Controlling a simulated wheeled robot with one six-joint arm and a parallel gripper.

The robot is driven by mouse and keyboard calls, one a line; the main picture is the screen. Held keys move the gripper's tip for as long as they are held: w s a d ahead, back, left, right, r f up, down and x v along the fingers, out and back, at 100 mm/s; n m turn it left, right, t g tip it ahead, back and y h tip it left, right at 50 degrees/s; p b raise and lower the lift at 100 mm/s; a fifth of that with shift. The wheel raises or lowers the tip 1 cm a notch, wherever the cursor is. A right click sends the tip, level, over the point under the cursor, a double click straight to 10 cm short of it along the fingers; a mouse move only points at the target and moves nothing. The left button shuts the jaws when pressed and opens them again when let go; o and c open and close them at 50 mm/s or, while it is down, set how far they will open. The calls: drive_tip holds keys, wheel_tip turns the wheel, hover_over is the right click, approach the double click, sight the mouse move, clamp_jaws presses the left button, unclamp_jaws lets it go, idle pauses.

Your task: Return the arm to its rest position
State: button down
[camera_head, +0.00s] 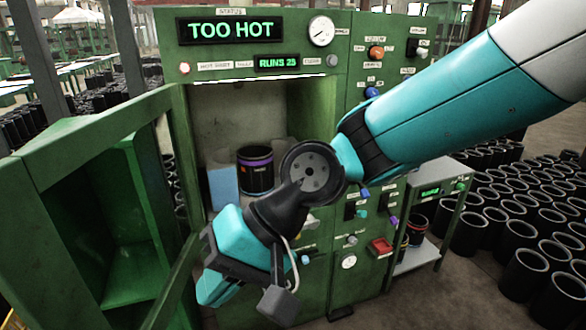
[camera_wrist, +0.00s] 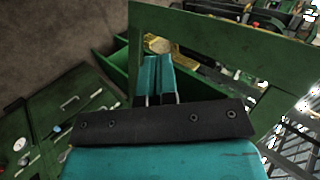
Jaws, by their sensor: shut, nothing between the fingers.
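My arm, teal and grey, reaches in from the upper right in the head view and bends down at a dark joint in front of the green machine (camera_head: 345,95). My gripper (camera_head: 208,294) hangs at the lower left of the arm, in front of the machine's open chamber and near its open door. In the wrist view my gripper (camera_wrist: 157,62) has its two teal fingers together with nothing between them. A black sleeve (camera_head: 256,180) with a purple band stands in the chamber, apart from the gripper. The arm hides part of the chamber.
The green door (camera_head: 95,127) stands open at the left, close to my gripper. A light blue block (camera_head: 223,187) is beside the sleeve. The upper display (camera_head: 231,29) reads TOO HOT. A small stand (camera_head: 432,250) and many black sleeves (camera_head: 525,273) fill the right.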

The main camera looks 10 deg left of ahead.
drive_tip(key=s+d+t+h+b, duration=0.1)
drive_tip(key=s+d+t+h, duration=0.1)
drive_tip(key=d, duration=1.2)
drive_tip(key=s+d+r+t+h+b, duration=0.1)
drive_tip(key=s+d+t, duration=0.1)
drive_tip(key=d, duration=1.2)
drive_tip(key=shift+n+h, duration=0.4)
drive_tip(key=shift+d+r, duration=0.1)
